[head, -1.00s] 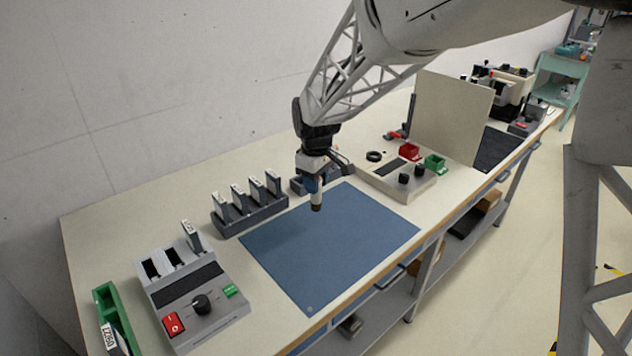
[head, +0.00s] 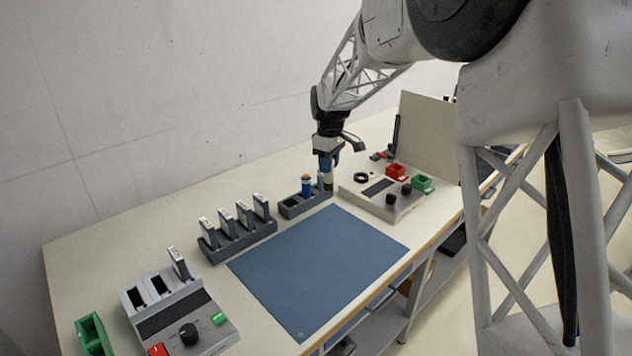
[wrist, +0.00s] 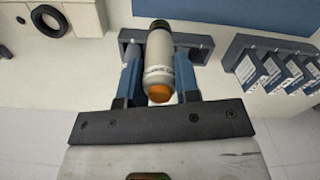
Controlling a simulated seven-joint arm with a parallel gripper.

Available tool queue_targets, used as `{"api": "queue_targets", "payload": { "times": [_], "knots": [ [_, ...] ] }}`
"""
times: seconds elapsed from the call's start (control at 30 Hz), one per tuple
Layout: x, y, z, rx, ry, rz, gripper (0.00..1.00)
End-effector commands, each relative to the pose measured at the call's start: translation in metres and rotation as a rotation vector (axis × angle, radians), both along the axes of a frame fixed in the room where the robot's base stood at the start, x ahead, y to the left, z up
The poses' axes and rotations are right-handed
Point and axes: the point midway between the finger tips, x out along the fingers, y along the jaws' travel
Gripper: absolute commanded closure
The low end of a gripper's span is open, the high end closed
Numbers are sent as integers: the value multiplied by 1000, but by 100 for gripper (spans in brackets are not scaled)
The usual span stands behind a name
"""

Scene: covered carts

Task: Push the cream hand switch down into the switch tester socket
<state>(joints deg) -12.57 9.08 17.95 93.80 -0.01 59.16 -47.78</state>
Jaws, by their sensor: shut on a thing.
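My gripper (head: 328,172) is shut on the cream hand switch (wrist: 160,52), a cylinder with an orange button end and a dark far end. In the wrist view the switch lies between the two blue fingers (wrist: 158,80). In the head view my gripper is low at the right end of a small grey rack (head: 303,205), and the held switch is mostly hidden. The likely switch tester is the beige box (head: 372,206) to the right, with a black ring socket (head: 361,177) near its back left corner. The ring also shows in the wrist view (wrist: 50,20). The switch is apart from that ring.
A blue switch with an orange top (head: 306,187) stands in the small rack. A rack with several upright packs (head: 240,236) stands to its left. A grey slotted unit (head: 200,318) and green tray (head: 93,335) are at front left. The blue mat (head: 318,270) is clear.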

Motion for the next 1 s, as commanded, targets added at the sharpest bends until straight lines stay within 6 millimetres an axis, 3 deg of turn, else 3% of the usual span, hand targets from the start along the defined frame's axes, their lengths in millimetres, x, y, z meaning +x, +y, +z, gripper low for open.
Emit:
{"api": "queue_targets", "payload": {
  "times": [0.3, 0.5, 0.7, 1.0],
  "knots": [
    [80, -54, 15, 0, -1, -1, 95],
    [119, -86, 22, 0, 0, 3, 95],
    [141, -108, 27, 0, -1, 6, 95],
    [148, -115, 28, 0, 0, 7, 95]
  ]
}}
